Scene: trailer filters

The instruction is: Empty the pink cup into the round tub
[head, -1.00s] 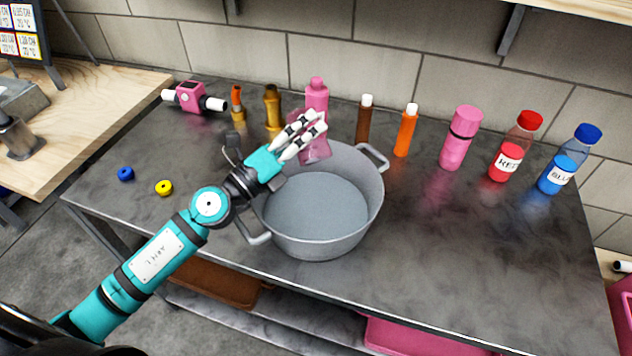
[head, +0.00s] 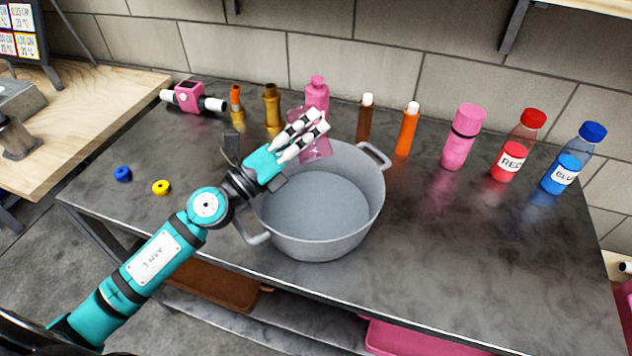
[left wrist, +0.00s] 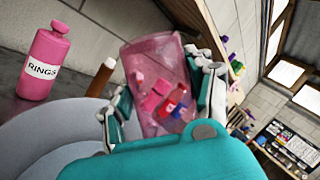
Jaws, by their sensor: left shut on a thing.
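The pink cup (head: 317,149) is see-through and sits in my left gripper (head: 316,124), above the back part of the round tub. In the left wrist view the cup (left wrist: 150,62) is between the fingers (left wrist: 160,105), with several small pink, red and blue pieces inside it. How far the cup tilts is hard to tell. The round grey tub (head: 318,246) stands on the dark table, and its visible floor is bare. The fingers hide part of the cup, and my arm hides part of the tub's left side. My right gripper is not in view.
Behind the tub stand a pink bottle (head: 316,92), labelled RINGS in the wrist view, a brown bottle (head: 365,121) and an orange one (head: 406,132). A pink flask (head: 461,140), red bottle (head: 515,150) and blue bottle (head: 571,165) stand right. The table's front right is clear.

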